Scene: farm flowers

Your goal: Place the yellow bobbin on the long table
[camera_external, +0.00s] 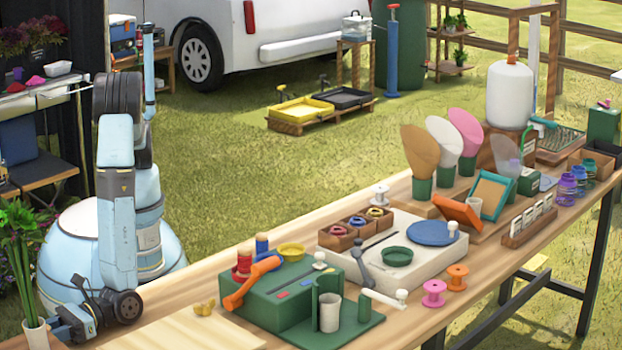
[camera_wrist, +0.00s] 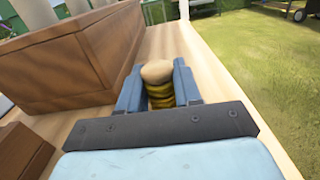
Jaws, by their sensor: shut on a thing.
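In the wrist view, a yellow bobbin (camera_wrist: 160,98) with a beige rounded top sits upright between the two blue fingers of my gripper (camera_wrist: 159,88). The fingers are shut on it. A pale wood surface (camera_wrist: 182,42) lies beneath; I cannot tell whether the bobbin touches it. In the external view, my gripper (camera_external: 68,324) is low at the left, by the near left end of the long table (camera_external: 185,295). The bobbin cannot be made out there.
A brown wooden box (camera_wrist: 60,68) stands left of my gripper in the wrist view, with grass at right. A plant vase (camera_external: 36,335) is left of the gripper. A pale board (camera_external: 180,332), a green workbox (camera_external: 285,295) and pink and orange spools (camera_external: 434,293) occupy the long table.

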